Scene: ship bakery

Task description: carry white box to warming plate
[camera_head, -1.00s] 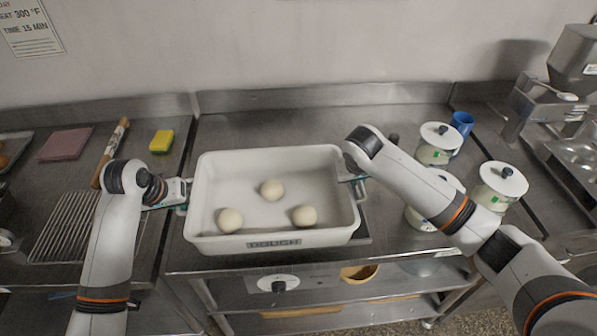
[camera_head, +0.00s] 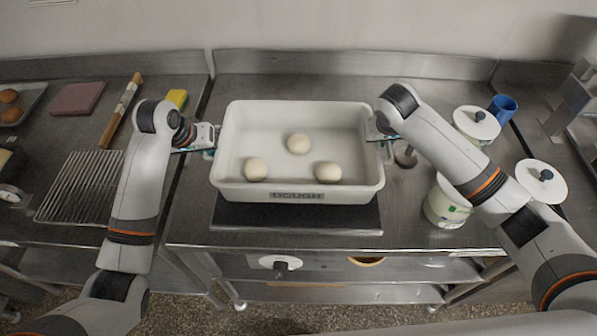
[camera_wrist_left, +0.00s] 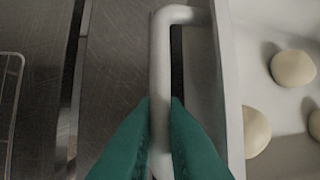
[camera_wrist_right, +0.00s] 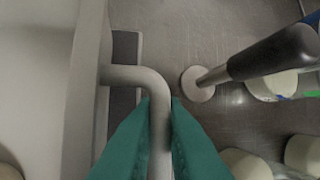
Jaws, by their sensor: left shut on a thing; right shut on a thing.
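The white box (camera_head: 235,189), labelled DOUGH, holds three dough balls (camera_head: 298,144). My left gripper (camera_head: 212,138) is shut on the handle at its left end; the left wrist view shows the green fingers (camera_wrist_left: 160,125) on either side of the white handle bar (camera_wrist_left: 160,60). My right gripper (camera_head: 377,130) is shut on the handle at the right end; the right wrist view shows its fingers (camera_wrist_right: 160,130) around the bar (camera_wrist_right: 133,75). The dark warming plate (camera_head: 295,217) lies on the steel table under the front of the box, partly hidden. I cannot tell whether the box touches it.
White-lidded canisters (camera_head: 446,204) and a blue cup (camera_head: 503,107) stand to the right. A dark-handled tool (camera_wrist_right: 255,60) stands close beside the box's right end. A wire rack (camera_head: 80,187), rolling pin (camera_head: 121,109) and yellow sponge (camera_head: 177,97) lie to the left.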

